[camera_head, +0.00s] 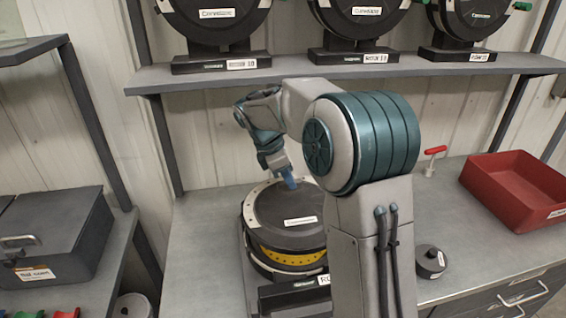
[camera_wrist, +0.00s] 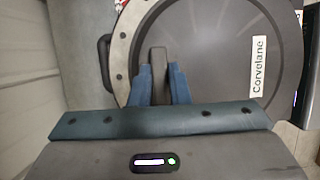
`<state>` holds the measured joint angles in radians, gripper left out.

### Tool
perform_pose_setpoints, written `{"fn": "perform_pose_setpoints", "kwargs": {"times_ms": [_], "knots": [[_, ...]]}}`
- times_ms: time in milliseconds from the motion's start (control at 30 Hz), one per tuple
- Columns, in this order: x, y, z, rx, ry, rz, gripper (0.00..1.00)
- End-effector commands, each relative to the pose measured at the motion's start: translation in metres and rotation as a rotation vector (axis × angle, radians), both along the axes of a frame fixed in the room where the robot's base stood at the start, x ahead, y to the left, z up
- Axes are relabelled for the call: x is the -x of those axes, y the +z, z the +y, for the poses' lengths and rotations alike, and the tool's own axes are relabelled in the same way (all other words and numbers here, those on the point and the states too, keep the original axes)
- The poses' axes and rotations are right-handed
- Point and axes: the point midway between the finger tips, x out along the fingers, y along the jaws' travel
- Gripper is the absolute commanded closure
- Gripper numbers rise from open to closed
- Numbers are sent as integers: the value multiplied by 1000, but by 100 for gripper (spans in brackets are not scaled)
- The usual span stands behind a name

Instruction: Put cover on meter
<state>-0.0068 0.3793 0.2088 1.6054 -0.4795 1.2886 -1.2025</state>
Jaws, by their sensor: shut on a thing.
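The cover (camera_head: 275,212) is a dark round disc with a white label, above the meter on the bench. My gripper (camera_head: 289,181) comes down from above at its far side. In the wrist view, the blue fingers of my gripper (camera_wrist: 160,72) are shut on a dark raised tab of the cover (camera_wrist: 215,60). The meter (camera_head: 268,262) is dark with a pale dotted rim, and its yellow perforated disc (camera_head: 290,258) shows below the cover's front edge. I cannot tell whether the cover touches the meter. My arm hides part of the right side.
A shelf (camera_head: 440,68) above holds several similar round units. A red tray (camera_head: 515,190), a red-handled fitting (camera_head: 433,160) and a small dark labelled cylinder (camera_head: 431,261) are on the right. A dark case (camera_head: 50,235) is at left. Bench left of the meter is clear.

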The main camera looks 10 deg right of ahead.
Motion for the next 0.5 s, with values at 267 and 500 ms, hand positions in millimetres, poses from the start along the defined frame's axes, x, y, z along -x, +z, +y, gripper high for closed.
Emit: {"fn": "perform_pose_setpoints", "kwargs": {"times_ms": [267, 500], "knots": [[0, -7, 2, 0, 3, -1, 100], [0, -27, 1, 0, 2, 0, 100]]}}
